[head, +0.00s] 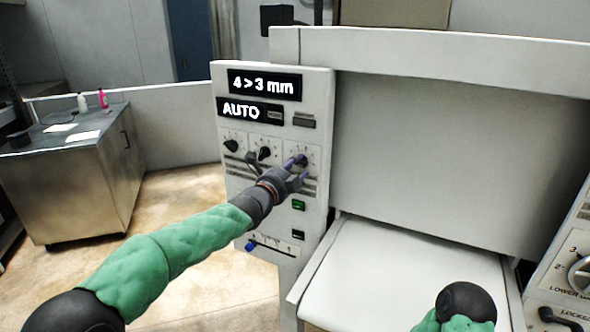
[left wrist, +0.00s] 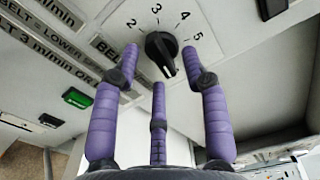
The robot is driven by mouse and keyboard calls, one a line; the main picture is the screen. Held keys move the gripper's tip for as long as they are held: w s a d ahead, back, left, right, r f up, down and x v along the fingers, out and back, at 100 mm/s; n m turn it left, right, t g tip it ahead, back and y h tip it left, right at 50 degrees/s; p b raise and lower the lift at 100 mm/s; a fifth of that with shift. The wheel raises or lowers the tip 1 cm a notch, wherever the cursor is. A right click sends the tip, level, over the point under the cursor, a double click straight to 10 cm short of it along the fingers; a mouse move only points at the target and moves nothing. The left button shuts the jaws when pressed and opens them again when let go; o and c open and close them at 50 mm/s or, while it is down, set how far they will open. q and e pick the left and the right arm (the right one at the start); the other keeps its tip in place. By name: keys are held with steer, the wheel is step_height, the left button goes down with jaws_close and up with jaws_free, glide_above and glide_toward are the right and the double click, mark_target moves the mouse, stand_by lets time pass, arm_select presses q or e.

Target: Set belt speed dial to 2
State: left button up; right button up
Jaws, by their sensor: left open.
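A row of three black dials sits on the white control panel (head: 228,180) in the head view. My left gripper (head: 298,166) is at the rightmost dial (head: 301,159), partly covering it. In the left wrist view this dial (left wrist: 161,47) is a black knob with numbers around it; 2, 3, 4 and 5 are readable. The open purple fingers of my left gripper (left wrist: 161,66) stand around the knob, one on each side and one below. I cannot tell whether they touch it. The label beside it begins "BEL"; the rest is hidden. My right gripper is out of view.
A green button (head: 298,205) and a black switch (head: 297,235) sit under the dials. A white belt table (head: 420,278) lies to the right. A steel cabinet (head: 75,185) stands at left.

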arm_select(q)
jaws_close()
